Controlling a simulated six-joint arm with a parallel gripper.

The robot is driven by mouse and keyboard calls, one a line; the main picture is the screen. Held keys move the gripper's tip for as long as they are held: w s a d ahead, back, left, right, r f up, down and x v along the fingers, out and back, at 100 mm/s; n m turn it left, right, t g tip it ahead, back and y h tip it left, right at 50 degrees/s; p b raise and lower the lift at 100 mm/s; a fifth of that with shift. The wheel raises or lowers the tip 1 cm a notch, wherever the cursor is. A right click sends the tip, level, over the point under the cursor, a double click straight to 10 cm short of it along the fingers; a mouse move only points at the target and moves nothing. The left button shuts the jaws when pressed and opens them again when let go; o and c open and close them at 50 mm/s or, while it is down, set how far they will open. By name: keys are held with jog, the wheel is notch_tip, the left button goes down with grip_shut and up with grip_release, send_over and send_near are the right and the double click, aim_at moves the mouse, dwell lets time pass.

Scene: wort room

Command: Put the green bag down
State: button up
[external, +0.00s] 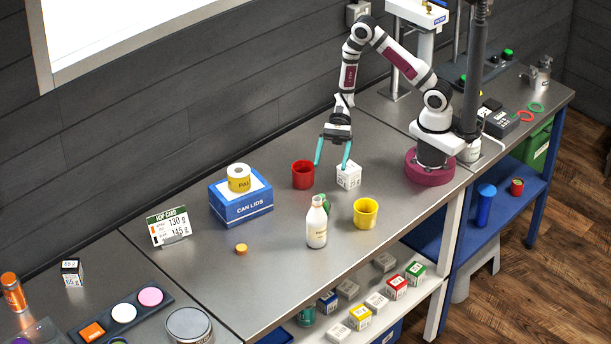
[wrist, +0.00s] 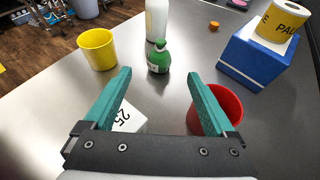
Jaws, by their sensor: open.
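The green bag (wrist: 158,58) stands on the steel table in the wrist view, beyond my fingertips and apart from them. In the external view only a part of the green bag (external: 326,203) shows, since the white bottle (external: 317,226) partly hides it. My gripper (external: 332,165) points down with its two teal fingers wide apart and nothing between them. It is between the red cup (external: 302,175) and the white cube (external: 349,176). The open gripper (wrist: 160,76) also shows in the wrist view, with bare table between the fingers.
A yellow cup (external: 365,213) stands near the bag and the bottle. A blue CAN LIDS box (external: 242,208) carries a yellow tape roll (external: 239,180). An orange cap (external: 241,249) and a hop card (external: 169,226) are further left. The table between cap and bottle is clear.

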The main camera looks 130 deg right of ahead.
jog(key=s+a+r+n+g+y, duration=0.25)
jog(key=a+r+n+g, duration=0.6)
jog(key=a, duration=0.55)
jog(key=s+a+r+n+g+h, duration=0.1)
jog(key=s+a+r+n+h, duration=0.2)
jog(key=s+n, duration=0.4)
jog(key=s+a+r+n+g+h, duration=0.2)
jog(key=s+a+n+h, duration=0.1)
jog(key=s+n, duration=0.3)
jog(key=shift+s+a+r+n+h, duration=0.2)
jog(key=shift+s+r+n+h, duration=0.2)
jog(key=shift+n+h, duration=0.65)
jog(key=shift+o, duration=0.2)
jog(key=shift+d+n, duration=0.1)
jog(key=shift+n, duration=0.2)
